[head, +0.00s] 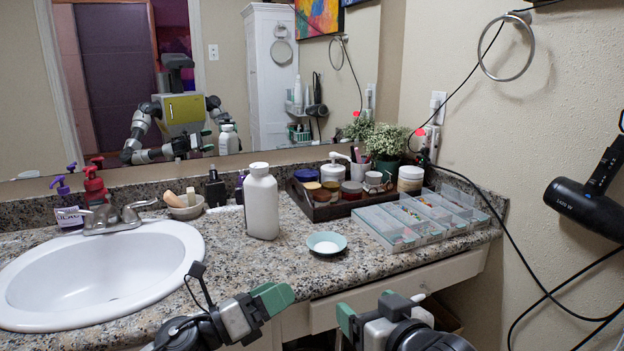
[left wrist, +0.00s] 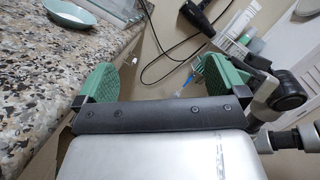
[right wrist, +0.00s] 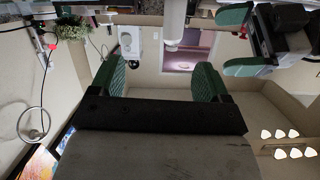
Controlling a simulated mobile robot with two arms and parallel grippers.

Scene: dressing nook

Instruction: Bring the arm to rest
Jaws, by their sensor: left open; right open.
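My left gripper (head: 268,298) is in front of the counter edge, below the small teal dish. Its jaws are apart with nothing between them, as the left wrist view (left wrist: 160,84) also shows. My right gripper (head: 366,310) is to its right, also in front of the counter. Its green fingers stand apart and empty, as the right wrist view (right wrist: 160,80) also shows. Neither gripper touches anything that I can see.
A white bottle (head: 262,205) and a teal dish (head: 327,249) stand on the granite counter (head: 260,265). A sink (head: 100,270) is left; a clear compartment organizer (head: 420,220) and dark tray (head: 330,211) are right. A hair dryer (head: 588,203) and cords hang on the right wall.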

